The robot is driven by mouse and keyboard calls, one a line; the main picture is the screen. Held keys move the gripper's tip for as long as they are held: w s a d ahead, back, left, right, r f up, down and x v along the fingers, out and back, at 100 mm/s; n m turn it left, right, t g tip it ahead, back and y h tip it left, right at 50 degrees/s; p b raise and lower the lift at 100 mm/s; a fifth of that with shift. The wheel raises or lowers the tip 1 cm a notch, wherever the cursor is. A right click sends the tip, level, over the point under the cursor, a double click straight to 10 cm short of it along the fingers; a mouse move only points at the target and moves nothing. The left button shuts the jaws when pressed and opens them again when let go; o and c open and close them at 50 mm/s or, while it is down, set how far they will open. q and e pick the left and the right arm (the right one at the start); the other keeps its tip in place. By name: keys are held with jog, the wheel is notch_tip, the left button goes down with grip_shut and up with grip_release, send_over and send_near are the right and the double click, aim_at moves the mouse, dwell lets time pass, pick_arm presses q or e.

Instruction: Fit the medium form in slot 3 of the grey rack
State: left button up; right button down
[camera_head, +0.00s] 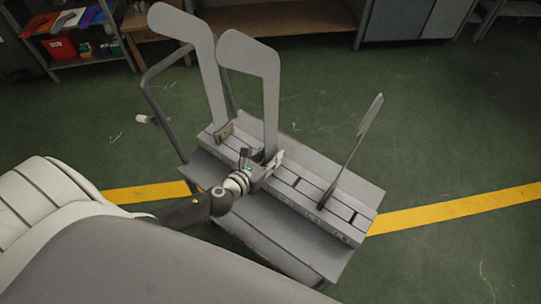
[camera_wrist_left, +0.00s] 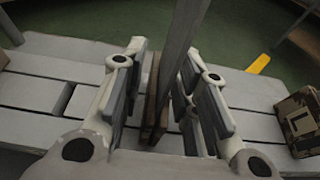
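The grey rack (camera_head: 317,217) lies on top of a cart, with slots along its length. A flat grey form (camera_head: 266,90) with a bent top stands upright in the middle of the rack, its foot partly hidden by my left gripper (camera_head: 267,164). In the left wrist view, the two fingers (camera_wrist_left: 165,92) are spread either side of this form's stem (camera_wrist_left: 176,58) and brown foot (camera_wrist_left: 157,105), with gaps visible. I cannot read slot numbers or confirm that this is the medium form. My right gripper is out of view.
A taller grey form (camera_head: 207,75) stands at the rack's left end. Another form (camera_head: 353,145), seen nearly edge-on, stands tilted toward the right. Empty slots show between it and the middle form. A patterned block (camera_wrist_left: 299,122) sits on the rack in the wrist view.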

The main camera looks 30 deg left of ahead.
pick_arm(q)
jog(key=shift+o, duration=0.6)
jog(key=shift+f, duration=0.1)
jog(key=shift+s+a, duration=0.1)
jog(key=shift+s, duration=0.4)
jog(key=v, duration=0.7)
